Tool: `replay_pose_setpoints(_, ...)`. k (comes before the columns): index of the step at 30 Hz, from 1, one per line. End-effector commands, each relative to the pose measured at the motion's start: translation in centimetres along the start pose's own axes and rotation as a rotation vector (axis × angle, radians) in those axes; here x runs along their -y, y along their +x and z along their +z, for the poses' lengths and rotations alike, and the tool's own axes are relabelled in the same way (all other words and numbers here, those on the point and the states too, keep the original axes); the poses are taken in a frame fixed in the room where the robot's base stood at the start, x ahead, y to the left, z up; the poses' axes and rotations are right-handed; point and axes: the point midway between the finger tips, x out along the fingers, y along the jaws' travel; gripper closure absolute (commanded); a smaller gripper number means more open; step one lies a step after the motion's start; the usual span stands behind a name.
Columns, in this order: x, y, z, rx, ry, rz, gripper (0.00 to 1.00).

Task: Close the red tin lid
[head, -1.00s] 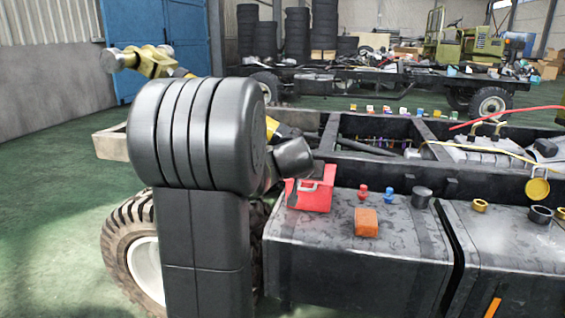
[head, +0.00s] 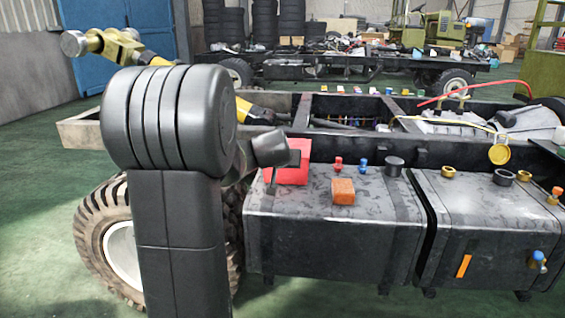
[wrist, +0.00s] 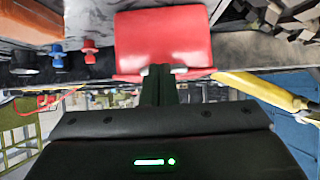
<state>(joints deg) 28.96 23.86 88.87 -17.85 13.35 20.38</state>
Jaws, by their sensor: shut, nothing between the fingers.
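The red tin (head: 288,177) stands on the left end of the black tank top in the head view. A flat red panel, which looks like its lid (head: 303,147), stands raised at its upper right. My gripper (head: 293,158) is shut and empty, its dark fingertips overlapping the tin in this view. In the wrist view a broad red face of the tin (wrist: 163,38) fills the top middle, with small grey fittings at its lower edge. The shut fingers (wrist: 161,75) reach that lower edge; I cannot tell whether they touch it. My arm hides part of the tin's left side.
An orange block (head: 343,191), a red knob (head: 338,164), a blue knob (head: 362,165) and a black cap (head: 395,166) sit to the tin's right on the tank (head: 330,240). The chassis rail (head: 420,155) runs behind. Green floor is clear at left.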

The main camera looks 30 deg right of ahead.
Motion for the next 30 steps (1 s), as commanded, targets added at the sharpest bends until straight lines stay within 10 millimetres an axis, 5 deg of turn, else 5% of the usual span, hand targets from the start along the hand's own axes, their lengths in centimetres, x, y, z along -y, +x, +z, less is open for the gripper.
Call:
replay_pose_setpoints(1,-0.1,0.8,1.7,0.035,0.003,0.003,1.0)
replay_pose_setpoints(5,0.0,0.7,1.5,0.034,0.003,0.003,1.0)
replay_pose_setpoints(15,0.3,-3.0,-3.5,0.001,-0.001,-0.002,1.0)
replay_pose_setpoints(24,0.3,-4.9,2.9,-0.004,-0.003,-0.003,1.0)
replay_pose_setpoints(30,0.3,-6.2,5.2,-0.006,-0.002,-0.003,1.0)
